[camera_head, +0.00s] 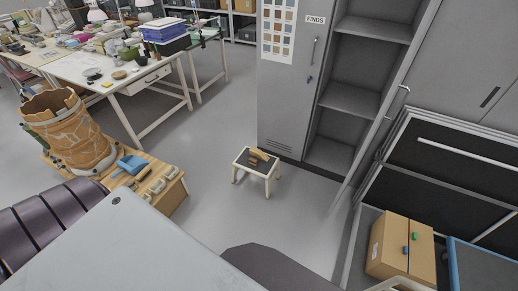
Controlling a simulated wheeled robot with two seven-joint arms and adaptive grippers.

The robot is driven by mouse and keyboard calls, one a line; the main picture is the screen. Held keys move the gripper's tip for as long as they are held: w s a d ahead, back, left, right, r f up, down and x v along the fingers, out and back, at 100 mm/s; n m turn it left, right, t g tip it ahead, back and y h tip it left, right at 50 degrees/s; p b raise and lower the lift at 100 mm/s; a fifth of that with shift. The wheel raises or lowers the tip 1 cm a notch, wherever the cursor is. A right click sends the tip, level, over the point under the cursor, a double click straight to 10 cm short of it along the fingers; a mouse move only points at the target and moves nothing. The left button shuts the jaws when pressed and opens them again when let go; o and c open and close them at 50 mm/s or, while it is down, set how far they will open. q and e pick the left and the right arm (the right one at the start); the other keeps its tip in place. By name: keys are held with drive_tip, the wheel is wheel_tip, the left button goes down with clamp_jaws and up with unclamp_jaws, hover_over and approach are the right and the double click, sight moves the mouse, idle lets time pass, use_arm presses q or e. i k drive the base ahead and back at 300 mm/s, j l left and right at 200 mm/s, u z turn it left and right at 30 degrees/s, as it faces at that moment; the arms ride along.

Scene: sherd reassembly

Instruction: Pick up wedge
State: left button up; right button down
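A small low stool (245,165) with a dark top and pale frame stands on the open floor. On it lies a tan, wedge-like wooden piece (261,154), with small brown pieces beside it. These are too small for me to be sure which is the wedge. Neither my left nor my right gripper is in view.
A low wooden bench (172,198) at left holds a large cracked pot (68,135), a blue dustpan (132,164) and small pieces. A cluttered white table (125,82) is behind. A grey locker (285,110) and cardboard box (390,252) are at right. Floor around the stool is clear.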

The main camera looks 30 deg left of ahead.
sight(257, 153)
drive_tip(key=i+j, duration=0.2)
drive_tip(key=j, duration=0.25)
drive_tip(key=i+j+z, duration=0.15)
drive_tip(key=j, duration=0.3)
drive_tip(key=i+j, duration=0.25)
drive_tip(key=j, duration=0.2)
drive_tip(key=i+j+z, duration=0.15)
drive_tip(key=j, duration=0.3)
drive_tip(key=i+j, duration=0.25)
drive_tip(key=j, duration=0.25)
drive_tip(key=i+j+z, duration=0.15)
drive_tip(key=j, duration=0.3)
drive_tip(key=i+j, duration=0.15)
drive_tip(key=j, duration=0.35)
drive_tip(key=i+j+z, duration=0.15)
drive_tip(key=j, duration=0.35)
